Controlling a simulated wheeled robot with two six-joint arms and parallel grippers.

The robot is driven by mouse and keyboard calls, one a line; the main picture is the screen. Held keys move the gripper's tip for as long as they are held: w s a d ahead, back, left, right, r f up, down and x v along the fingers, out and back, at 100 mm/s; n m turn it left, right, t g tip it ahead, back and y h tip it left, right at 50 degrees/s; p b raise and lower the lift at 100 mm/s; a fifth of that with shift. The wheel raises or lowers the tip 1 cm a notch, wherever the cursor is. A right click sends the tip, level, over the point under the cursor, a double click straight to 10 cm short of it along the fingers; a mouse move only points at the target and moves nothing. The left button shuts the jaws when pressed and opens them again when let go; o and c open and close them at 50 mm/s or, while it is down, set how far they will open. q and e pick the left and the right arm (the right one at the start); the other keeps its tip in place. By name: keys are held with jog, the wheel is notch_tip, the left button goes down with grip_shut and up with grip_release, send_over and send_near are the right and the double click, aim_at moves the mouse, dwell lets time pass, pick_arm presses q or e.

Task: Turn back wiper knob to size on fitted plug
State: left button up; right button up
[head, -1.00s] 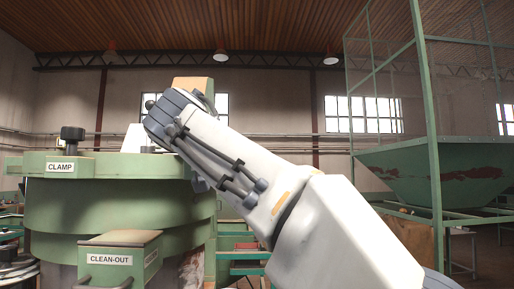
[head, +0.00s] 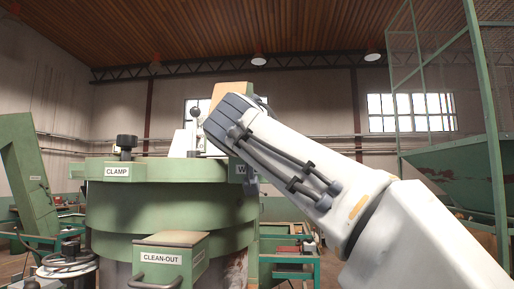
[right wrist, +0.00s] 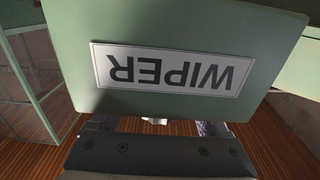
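The green WIPER box (right wrist: 175,98) fills much of the right wrist view, its label upside down. In the head view only the start of the label shows on the green bracket (head: 238,172), beside my right wrist. I cannot make out the wiper knob; my wrist and the box may hide it. The plug and its fit are not discernible. My right gripper (right wrist: 168,125) is beyond the lower edge of the box in the wrist view. Its fingertips are hidden, so its grip cannot be told. In the head view my right forearm covers it. My left gripper is out of view.
The round green machine (head: 165,212) bears a CLAMP label and dark knob (head: 126,142). A CLEAN-OUT box (head: 172,258) juts out in front. A dark ball-topped rod (head: 195,113) stands behind. A green hopper (head: 455,180) in a mesh frame is at right.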

jog(key=shift+s+f, duration=0.1)
jog(key=shift+s, duration=0.15)
jog(key=s+a+b, duration=0.1)
jog(key=s+b, duration=0.3)
jog(key=s, duration=0.6)
jog(key=shift+a, duration=0.15)
